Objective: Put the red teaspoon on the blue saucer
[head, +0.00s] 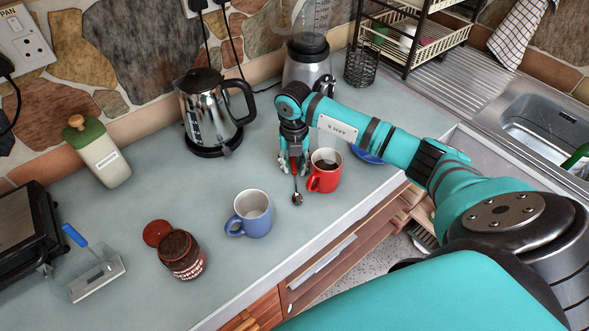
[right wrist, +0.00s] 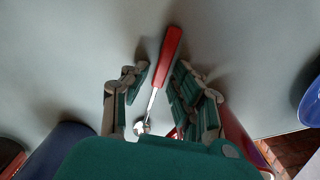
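The red teaspoon has a red handle and a metal bowl (head: 297,199). In the right wrist view the teaspoon (right wrist: 166,62) lies between the two fingers, with a gap on each side. My right gripper (head: 293,165) points down over it and is open, close to the counter; it also shows in the right wrist view (right wrist: 160,95). The blue saucer (head: 364,156) is right of the red mug, mostly hidden behind my right arm; its edge shows in the right wrist view (right wrist: 312,102). My left gripper is not in view.
A red mug (head: 327,179) stands close to the right of the gripper. A blue mug (head: 252,216) and an open jar (head: 184,258) stand to the left. A kettle (head: 208,112) and a blender (head: 306,65) are behind. The counter's front edge (head: 335,226) is near.

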